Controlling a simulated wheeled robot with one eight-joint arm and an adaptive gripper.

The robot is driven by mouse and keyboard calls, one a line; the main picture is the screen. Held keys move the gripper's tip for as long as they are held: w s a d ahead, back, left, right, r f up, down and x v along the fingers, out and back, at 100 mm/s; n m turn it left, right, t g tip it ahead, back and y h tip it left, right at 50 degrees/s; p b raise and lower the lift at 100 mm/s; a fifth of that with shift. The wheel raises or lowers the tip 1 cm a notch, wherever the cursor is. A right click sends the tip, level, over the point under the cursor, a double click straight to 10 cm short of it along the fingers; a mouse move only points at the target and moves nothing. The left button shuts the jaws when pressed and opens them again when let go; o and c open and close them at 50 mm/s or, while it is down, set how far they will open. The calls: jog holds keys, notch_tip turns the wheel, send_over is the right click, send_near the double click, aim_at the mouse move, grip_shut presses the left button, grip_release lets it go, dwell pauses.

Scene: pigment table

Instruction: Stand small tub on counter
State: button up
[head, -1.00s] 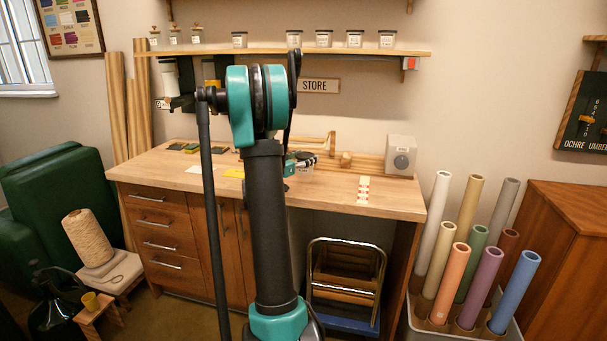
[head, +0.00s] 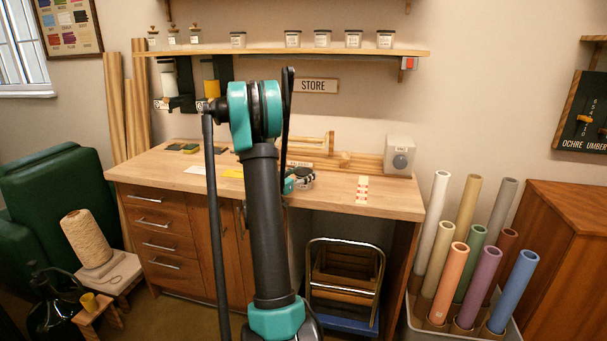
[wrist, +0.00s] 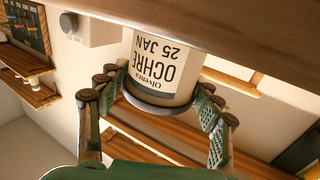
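The small tub (wrist: 158,70) is white with a grey rim and the label "Oliveira OCHRE 25 JAN". It appears upside down in the wrist view, which is itself inverted. My gripper (wrist: 160,92) has a finger against each side of it, near the rim. The counter (head: 335,195) has a pale wooden top; its edge hides the tub's base in the wrist view. In the head view my gripper (head: 300,178) is low over the counter, and the tub is mostly hidden by the fingers. I cannot tell whether its base touches the counter.
A grey box with a dial (head: 399,155) stands at the counter's right end. A red-and-white strip (head: 362,189) lies in front of it. A wooden rail (head: 345,160) runs behind my gripper. Jars stand on the shelf (head: 350,52) above. Bare counter lies right of my gripper.

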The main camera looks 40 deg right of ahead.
jog(key=o, duration=0.4)
jog(key=shift+o, duration=0.2)
jog(key=shift+a+r, duration=0.1)
jog(key=shift+a, duration=0.05)
jog(key=v, duration=1.2)
jog(key=s+a+f+n+y, duration=0.4)
jog(key=s+a, duration=0.4)
jog(key=a, duration=0.2)
jog(key=s+a+f+n+y, duration=0.5)
jog(key=s+a+n+y, duration=0.1)
jog(key=a, duration=0.5)
jog(key=s+a+f+n+y, duration=0.4)
jog(key=s+a+y, duration=0.3)
jog(key=s+a, duration=0.3)
jog(key=shift+a+f+n, duration=0.3)
jog(key=shift+a+n, duration=0.2)
jog(key=shift+a, duration=0.2)
